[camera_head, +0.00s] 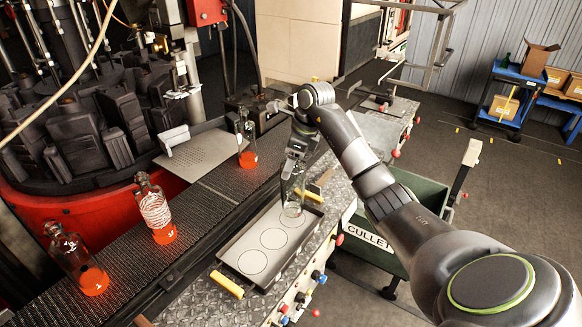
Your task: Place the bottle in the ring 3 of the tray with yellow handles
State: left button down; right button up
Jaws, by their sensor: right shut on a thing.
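The tray (228,256) with yellow handles lies on the metal plate bench beside the conveyor. One yellow handle (227,284) is at its near end, the other (309,194) at its far end. Two ring outlines show clear and empty: a near one (252,262) and a middle one (273,239). My right gripper (293,178) points down over the far end of the tray, shut on a clear glass bottle (293,207). The bottle looks upright at the far ring area. I cannot tell whether its base touches the tray. My left gripper is not in view.
Three bottles with glowing orange parts, a near one (94,280), a middle one (163,232) and a far one (248,158), stand on the dark conveyor (205,212). A green cullet bin (425,200) stands right of the bench. The moulding machine (75,120) fills the left.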

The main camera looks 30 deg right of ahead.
jog(key=shift+f, duration=1.45)
jog(key=o, duration=1.8)
jog(key=shift+p, duration=0.3)
jog(key=shift+r, duration=0.1)
jog(key=b+v, duration=0.3)
jog(key=v, duration=0.3)
jog(key=p+v, duration=0.1)
jog(key=v, duration=0.3)
jog(key=shift+r+p, duration=0.1)
jog(key=shift+p, duration=0.3)
jog(key=shift+p+v, duration=0.85)
jog(key=shift+v, duration=0.2)
